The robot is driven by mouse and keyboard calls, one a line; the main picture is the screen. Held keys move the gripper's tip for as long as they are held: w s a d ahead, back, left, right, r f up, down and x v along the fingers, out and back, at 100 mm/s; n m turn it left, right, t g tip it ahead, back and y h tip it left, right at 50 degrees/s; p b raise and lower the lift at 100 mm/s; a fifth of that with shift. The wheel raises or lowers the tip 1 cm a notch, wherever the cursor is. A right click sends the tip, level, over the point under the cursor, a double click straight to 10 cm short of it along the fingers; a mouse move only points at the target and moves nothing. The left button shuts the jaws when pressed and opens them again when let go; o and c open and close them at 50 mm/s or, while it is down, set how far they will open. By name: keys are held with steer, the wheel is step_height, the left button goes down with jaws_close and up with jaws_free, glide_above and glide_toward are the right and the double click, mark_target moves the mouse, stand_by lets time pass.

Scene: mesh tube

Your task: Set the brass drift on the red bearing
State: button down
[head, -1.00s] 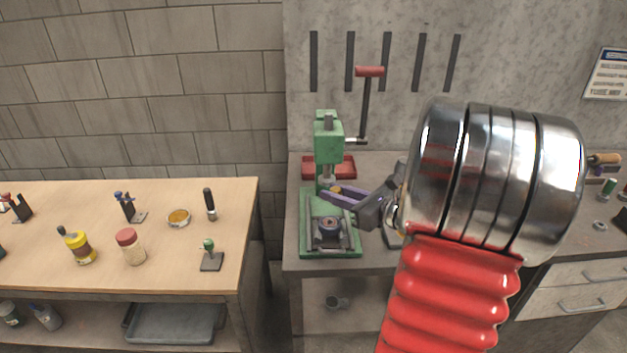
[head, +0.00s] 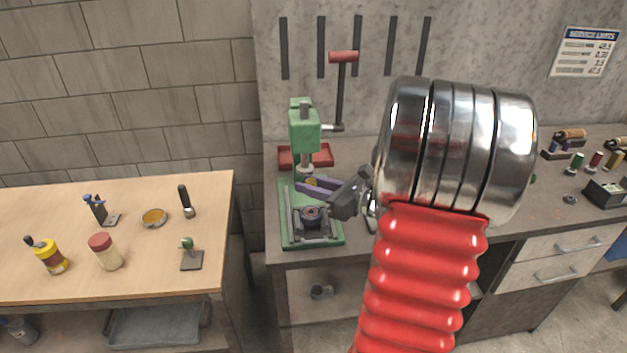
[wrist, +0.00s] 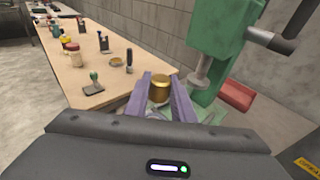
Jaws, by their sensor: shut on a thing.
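My gripper (wrist: 160,88) has purple fingers shut on the brass drift (wrist: 160,89), a short gold cylinder. In the head view my gripper (head: 312,187) reaches in from the right over the bed of the green press (head: 303,128). A little of the drift (head: 311,181) shows there above the fingers, near the press ram. A dark round part with a faint reddish middle, apparently the red bearing (head: 311,213), sits on the press bed, below the fingers in the picture. The drift looks apart from it. The bearing is hidden in the wrist view.
A red tray (head: 319,153) lies behind the press. The press's lever with a red grip (head: 343,57) stands up at the right. A wooden table (head: 130,225) at the left holds jars and tools. Small parts and a black box (head: 604,192) are at the right.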

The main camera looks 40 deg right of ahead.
mark_target(311, 206)
steer(key=shift+f, duration=2.2)
steer(key=shift+f, duration=1.25)
stand_by(1.6)
steer(key=c, duration=1.4)
jaws_free()
steer(key=shift+c, duration=0.2)
steer(key=v, duration=1.3)
steer(key=shift+s, duration=0.4)
